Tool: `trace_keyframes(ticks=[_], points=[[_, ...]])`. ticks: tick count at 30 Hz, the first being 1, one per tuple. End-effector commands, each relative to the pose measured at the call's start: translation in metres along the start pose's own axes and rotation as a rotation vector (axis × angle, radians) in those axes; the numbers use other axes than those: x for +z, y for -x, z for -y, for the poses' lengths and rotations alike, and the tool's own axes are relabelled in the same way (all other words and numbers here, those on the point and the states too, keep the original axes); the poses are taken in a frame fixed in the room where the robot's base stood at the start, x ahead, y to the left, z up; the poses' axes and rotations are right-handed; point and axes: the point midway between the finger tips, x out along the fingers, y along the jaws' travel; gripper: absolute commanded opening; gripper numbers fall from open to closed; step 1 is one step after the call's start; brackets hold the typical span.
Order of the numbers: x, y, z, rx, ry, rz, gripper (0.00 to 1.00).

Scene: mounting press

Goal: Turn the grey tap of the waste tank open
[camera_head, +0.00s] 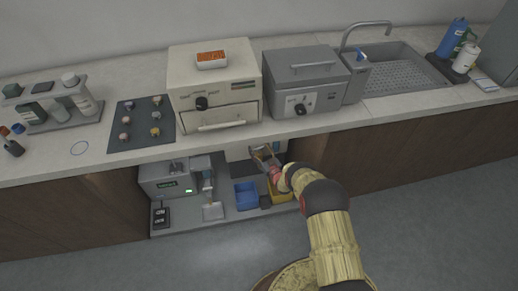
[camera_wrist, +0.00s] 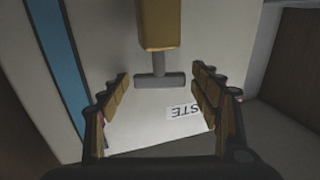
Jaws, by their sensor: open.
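The white waste tank (camera_head: 236,155) stands in the open bay under the counter, partly behind my arm. In the wrist view the tank (camera_wrist: 130,125) fills the middle, with an upside-down label (camera_wrist: 185,111) reading "STE", its rest hidden. The grey tap (camera_wrist: 160,80) is a T-shaped handle with a short stem below a brass-coloured block (camera_wrist: 160,25). My gripper (camera_wrist: 160,76) is open, with one finger on each side of the tap's crossbar and a gap at both ends. In the head view my gripper (camera_head: 264,153) is at the tank's front; the tap cannot be made out there.
A blue bin (camera_head: 246,195) and a yellow bin (camera_head: 281,191) stand on the bay floor below my gripper. A grey device (camera_head: 168,180) is to the left. The counter edge runs above my arm. A blue strip (camera_wrist: 62,60) runs along the tank's left.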

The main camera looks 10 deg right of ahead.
Motion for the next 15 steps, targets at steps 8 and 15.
trace_keyframes(ticks=[8, 15], points=[[0.001, 0.01, -0.001, 0.001, 0.0, 0.002, 0.64], [0.0, 0.055, -0.001, 0.002, -0.001, 0.002, 0.64]])
